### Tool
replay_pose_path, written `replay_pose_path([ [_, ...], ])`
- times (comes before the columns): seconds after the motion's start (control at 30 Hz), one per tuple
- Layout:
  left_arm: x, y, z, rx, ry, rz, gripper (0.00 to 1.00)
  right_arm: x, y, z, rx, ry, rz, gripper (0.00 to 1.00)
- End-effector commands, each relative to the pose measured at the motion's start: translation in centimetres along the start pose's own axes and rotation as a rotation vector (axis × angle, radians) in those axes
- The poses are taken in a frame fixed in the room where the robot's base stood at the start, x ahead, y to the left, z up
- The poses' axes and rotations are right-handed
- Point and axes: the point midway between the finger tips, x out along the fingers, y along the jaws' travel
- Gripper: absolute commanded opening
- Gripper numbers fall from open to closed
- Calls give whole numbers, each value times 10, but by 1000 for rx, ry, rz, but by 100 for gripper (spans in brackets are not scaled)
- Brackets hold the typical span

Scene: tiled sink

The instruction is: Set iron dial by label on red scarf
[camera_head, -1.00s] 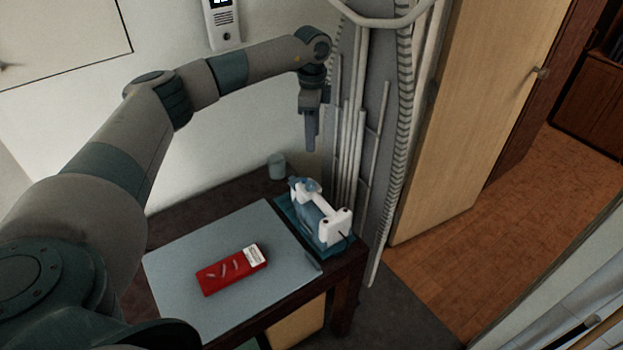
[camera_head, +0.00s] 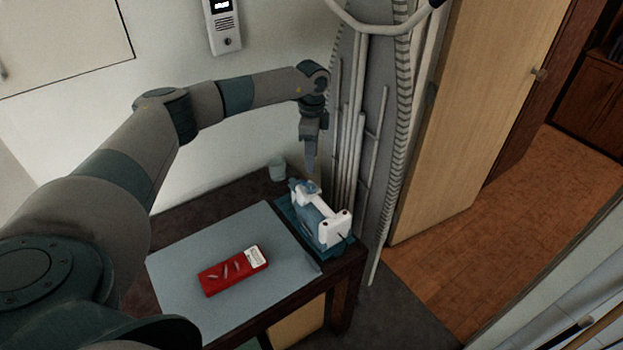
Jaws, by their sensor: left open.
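The red scarf (camera_head: 228,275) is a flat folded bundle on a grey-blue mat (camera_head: 185,265) on the dark table. A white label (camera_head: 257,257) lies at its upper right end; its print is too small to read. The blue and white iron (camera_head: 321,217) stands on a teal tray at the table's right end. Its dial is too small to make out surely. My left gripper (camera_head: 311,165) points down just above the iron's far end and is open and empty; whether it touches the iron I cannot tell. My right gripper is not in view.
A small translucent cup (camera_head: 277,167) stands at the table's back, left of the iron. A grey ironing board (camera_head: 372,150) stands upright close behind and right of it. A wall intercom (camera_head: 223,25) hangs above. The mat around the scarf is clear.

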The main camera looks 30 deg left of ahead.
Motion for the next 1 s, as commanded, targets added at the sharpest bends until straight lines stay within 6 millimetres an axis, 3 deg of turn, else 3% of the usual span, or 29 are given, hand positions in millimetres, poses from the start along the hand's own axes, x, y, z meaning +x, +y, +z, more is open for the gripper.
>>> replay_pose_path([
  [0.5, 88, 1, 0, 0, -1, 3, 45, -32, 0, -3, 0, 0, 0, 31],
  [0.7, 106, 0, 0, 1, -1, 1, 45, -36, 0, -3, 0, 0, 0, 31],
  [1.0, 110, 0, 0, 0, -1, 0, 45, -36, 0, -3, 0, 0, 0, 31],
])
